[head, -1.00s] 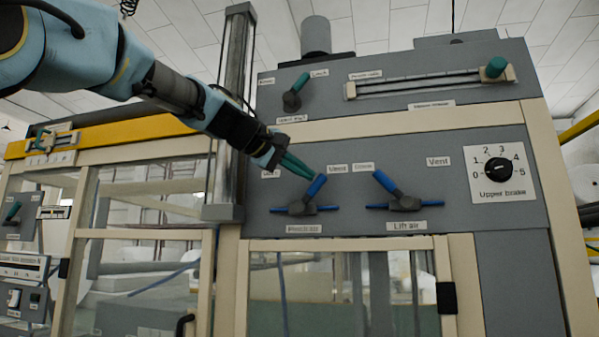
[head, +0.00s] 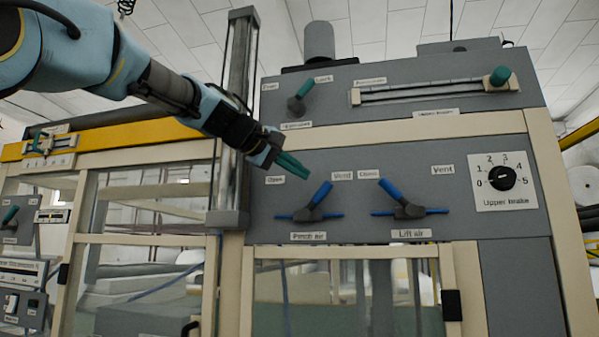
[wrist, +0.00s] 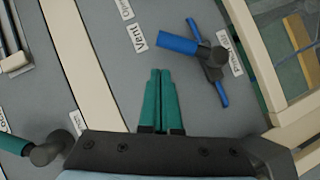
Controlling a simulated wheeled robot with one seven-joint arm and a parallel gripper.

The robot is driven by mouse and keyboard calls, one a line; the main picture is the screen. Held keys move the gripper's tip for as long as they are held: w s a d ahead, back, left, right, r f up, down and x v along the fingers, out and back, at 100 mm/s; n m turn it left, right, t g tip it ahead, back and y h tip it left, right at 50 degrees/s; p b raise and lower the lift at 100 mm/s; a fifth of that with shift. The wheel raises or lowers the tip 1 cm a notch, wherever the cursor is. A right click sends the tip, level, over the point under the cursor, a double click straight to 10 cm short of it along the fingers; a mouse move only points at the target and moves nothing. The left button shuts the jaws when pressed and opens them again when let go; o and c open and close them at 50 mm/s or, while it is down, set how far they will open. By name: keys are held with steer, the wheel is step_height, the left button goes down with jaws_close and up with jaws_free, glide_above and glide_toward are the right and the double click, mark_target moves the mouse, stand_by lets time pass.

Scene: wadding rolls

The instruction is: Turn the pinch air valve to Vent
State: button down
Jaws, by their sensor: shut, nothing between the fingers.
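The pinch air valve has a blue handle (head: 321,194) on a dark hub, with a thin blue pipe through it, above the "Pinch air" label (head: 309,237). The handle leans up and right, toward the "Vent" label (head: 342,176) and away from the label at its upper left (head: 275,180). My gripper (head: 307,173) has green fingers shut together and empty, up and left of the handle's tip, apart from it. In the wrist view the shut fingers (wrist: 161,72) point toward the panel, with the blue handle (wrist: 178,43) beyond them and the "Vent" label (wrist: 138,38) close by.
The lift air valve (head: 392,191) stands to the right, its handle leaning up-left. An upper brake knob (head: 502,178) is farther right. A green-handled lever (head: 302,88) and a slider (head: 498,77) are above. A vertical metal column (head: 236,110) stands left, behind my arm.

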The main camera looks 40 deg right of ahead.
steer(key=r+b+v, duration=0.1)
steer(key=b+v, duration=0.2)
steer(key=v, duration=0.7)
steer(key=shift+r+b, duration=0.2)
steer(key=shift+b, duration=0.2)
steer(key=w+a+f+n+t+y, duration=0.2)
steer(key=w+a+f+t+y, duration=0.15)
steer(key=w+f, duration=1)
steer(key=w+a+f+n+y, duration=0.1)
steer(key=w+a+f+y, duration=0.15)
steer(key=a+f, duration=0.55)
steer(key=w+a+f+n+y, duration=0.15)
steer(key=w+a+f, duration=0.3)
steer(key=f, duration=0.75)
steer(key=s+a+f+y, duration=0.3)
steer(key=a+f+y, duration=0.2)
steer(key=a+f, duration=1.2)
steer(key=s+a+f+m+g+y, duration=0.1)
steer(key=s+a+f+g+y, duration=0.1)
steer(key=s+a+f, duration=0.8)
step_height(320, 180, down, 2)
steer(key=shift+s+a+f, duration=0.2)
steer(key=shift+s+a, duration=0.2)
steer(key=shift+s, duration=0.1)
